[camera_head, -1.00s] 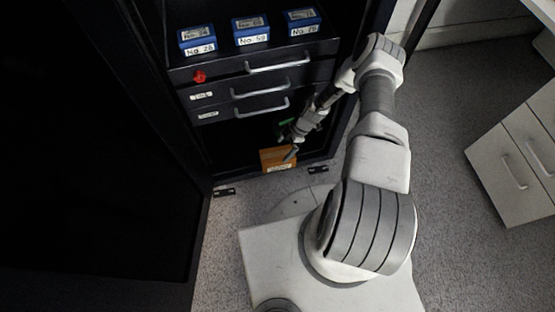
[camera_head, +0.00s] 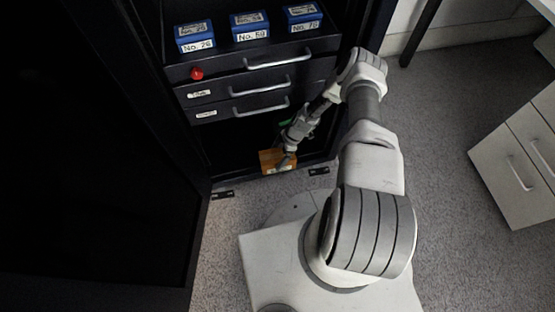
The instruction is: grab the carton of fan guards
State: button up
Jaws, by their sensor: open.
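A small brown carton (camera_head: 269,160) with a pale label on its front stands on the cabinet floor, near the front edge, below the drawers. I take it for the carton of fan guards; its label is too small to read. My gripper (camera_head: 285,163) is open and points down at the carton, covering part of its right side. I cannot tell whether the fingers touch it or are around it. A green thing (camera_head: 284,123) shows partly behind my gripper and wrist.
The dark cabinet has a shelf with three blue numbered boxes (camera_head: 250,26) and drawers with handles (camera_head: 262,105) above the carton. A red knob (camera_head: 197,73) sits at the left. The open black door (camera_head: 100,170) fills the left. White drawers (camera_head: 515,160) stand right.

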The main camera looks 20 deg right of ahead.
jog(key=shift+f, duration=0.2)
dwell(0.3)
jog(key=c, duration=1.4)
jog(key=shift+c, duration=0.2)
jog(key=shift+r, duration=0.1)
